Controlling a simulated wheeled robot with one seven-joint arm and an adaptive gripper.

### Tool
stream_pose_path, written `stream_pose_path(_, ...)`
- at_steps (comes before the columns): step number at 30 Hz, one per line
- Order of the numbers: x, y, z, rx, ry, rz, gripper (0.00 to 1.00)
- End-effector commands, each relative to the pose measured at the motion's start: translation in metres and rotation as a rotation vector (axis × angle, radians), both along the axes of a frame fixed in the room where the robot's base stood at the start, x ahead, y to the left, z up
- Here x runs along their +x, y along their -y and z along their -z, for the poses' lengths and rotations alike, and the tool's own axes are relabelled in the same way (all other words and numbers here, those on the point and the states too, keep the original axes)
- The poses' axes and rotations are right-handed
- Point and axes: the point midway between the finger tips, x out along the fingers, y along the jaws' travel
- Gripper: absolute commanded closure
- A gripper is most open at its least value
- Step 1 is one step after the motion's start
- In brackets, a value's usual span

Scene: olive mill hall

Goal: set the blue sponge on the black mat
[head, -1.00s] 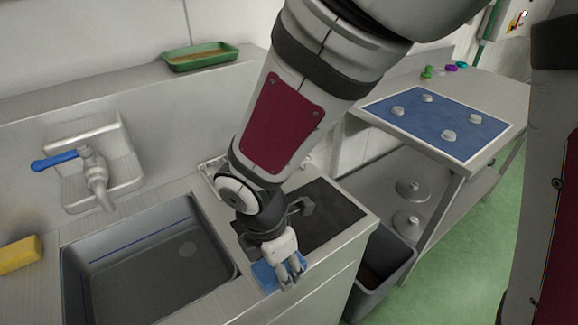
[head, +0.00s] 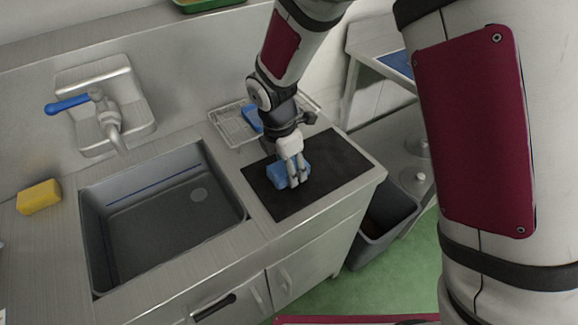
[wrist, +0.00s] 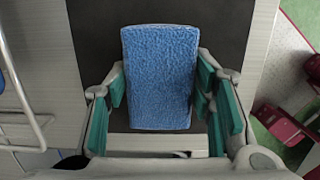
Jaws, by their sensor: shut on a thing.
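The blue sponge (head: 277,174) is between the fingers of my gripper (head: 297,180), which is shut on it. In the wrist view the sponge (wrist: 160,75) lies lengthwise between the green finger pads. The black mat (head: 325,165) lies on the counter right of the sink; it also shows dark behind the sponge in the wrist view (wrist: 225,40). The sponge is over the mat, inside its edges in the head view. I cannot tell whether its underside touches the mat.
A wire rack (head: 232,128) holding another blue thing (head: 252,118) stands behind the mat. The sink (head: 160,215), blue-handled tap (head: 105,112) and yellow sponge (head: 39,197) are to the left. A grey bin (head: 385,225) stands below the counter's right end.

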Motion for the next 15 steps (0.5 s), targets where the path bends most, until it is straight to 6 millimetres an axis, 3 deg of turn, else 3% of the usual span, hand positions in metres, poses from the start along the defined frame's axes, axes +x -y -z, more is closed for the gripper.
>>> stream_pose_path(13,0.0001,0.0002,0.0113,0.0,0.0,0.001,0.77)
stream_pose_path(14,0.0,0.0001,0.0106,0.0,0.0,0.001,0.44)
stream_pose_path(15,-0.0001,0.0001,0.0103,0.0,0.0,0.001,0.35)
